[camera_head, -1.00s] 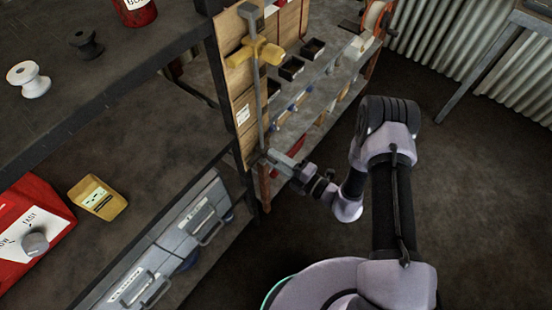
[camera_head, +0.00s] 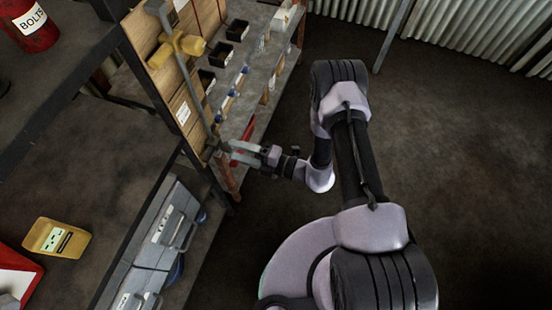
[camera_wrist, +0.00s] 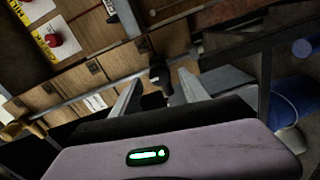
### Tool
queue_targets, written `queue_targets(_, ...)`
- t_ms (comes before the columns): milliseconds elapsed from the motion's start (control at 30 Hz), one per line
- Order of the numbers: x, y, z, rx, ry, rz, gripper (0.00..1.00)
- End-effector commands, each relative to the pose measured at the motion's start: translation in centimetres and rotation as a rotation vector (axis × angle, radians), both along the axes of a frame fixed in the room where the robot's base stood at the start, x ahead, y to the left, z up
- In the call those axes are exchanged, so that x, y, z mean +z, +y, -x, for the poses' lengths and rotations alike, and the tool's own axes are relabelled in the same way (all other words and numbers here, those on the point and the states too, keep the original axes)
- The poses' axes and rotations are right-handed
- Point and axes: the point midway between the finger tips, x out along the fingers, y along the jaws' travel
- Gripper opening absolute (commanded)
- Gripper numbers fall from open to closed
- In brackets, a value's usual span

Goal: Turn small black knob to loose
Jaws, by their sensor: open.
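A small black knob (camera_wrist: 159,74) shows in the wrist view at the end of a long metal bar (camera_wrist: 85,92). It lies just beyond and between my fingertips. My gripper (camera_wrist: 158,92) is open, with one grey finger on each side of the knob's line; I cannot tell whether they touch it. In the head view my gripper (camera_head: 233,152) points left at the lower end of the upright metal bar (camera_head: 186,85), which carries a yellow handle (camera_head: 177,47) higher up. The knob itself is hard to make out there, and its turn position cannot be read.
Wooden panels and a shelf with small black bins (camera_head: 237,30) stand behind the bar. Grey drawers (camera_head: 166,240) and a yellow box (camera_head: 57,238) are at lower left. A blue object (camera_wrist: 295,103) shows at right in the wrist view. The floor (camera_head: 460,150) at right is clear.

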Motion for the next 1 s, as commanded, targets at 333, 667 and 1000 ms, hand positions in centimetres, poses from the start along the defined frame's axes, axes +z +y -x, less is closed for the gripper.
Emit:
queue_targets(333,0.6,-10.2,4.0,-0.009,-0.001,-0.001,0.52)
queue_targets(667,0.5,-13.1,5.4,0.001,-0.001,-0.001,0.52)
queue_targets(1000,0.5,-13.1,5.4,0.002,-0.004,0.001,0.52)
